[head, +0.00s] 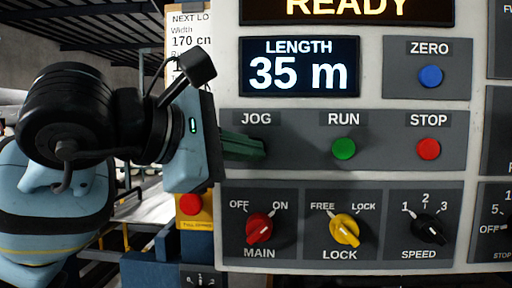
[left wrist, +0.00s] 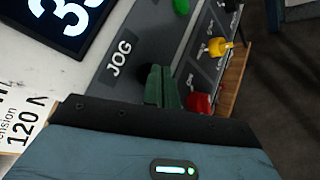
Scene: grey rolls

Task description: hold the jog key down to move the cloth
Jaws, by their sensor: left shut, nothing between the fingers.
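The JOG label (head: 256,118) is on the control panel, at the left of the button row. My left gripper (head: 262,148) has its dark green fingers shut, with nothing between them, in front of the spot under that label. They hide the jog key in the head view. In the left wrist view, a dark round key (left wrist: 147,74) shows partly beside the fingertips (left wrist: 162,72), below the JOG label. I cannot tell whether the fingertips touch or press it. The length display (head: 300,68) reads 35 m. I cannot clearly make out the cloth. My right gripper is out of view.
The green RUN button (head: 344,149) and red STOP button (head: 428,149) are to the right in the same row. Below are the red MAIN knob (head: 260,228), yellow LOCK knob (head: 345,230) and black SPEED knob (head: 430,229). The blue ZERO button (head: 431,76) is above STOP.

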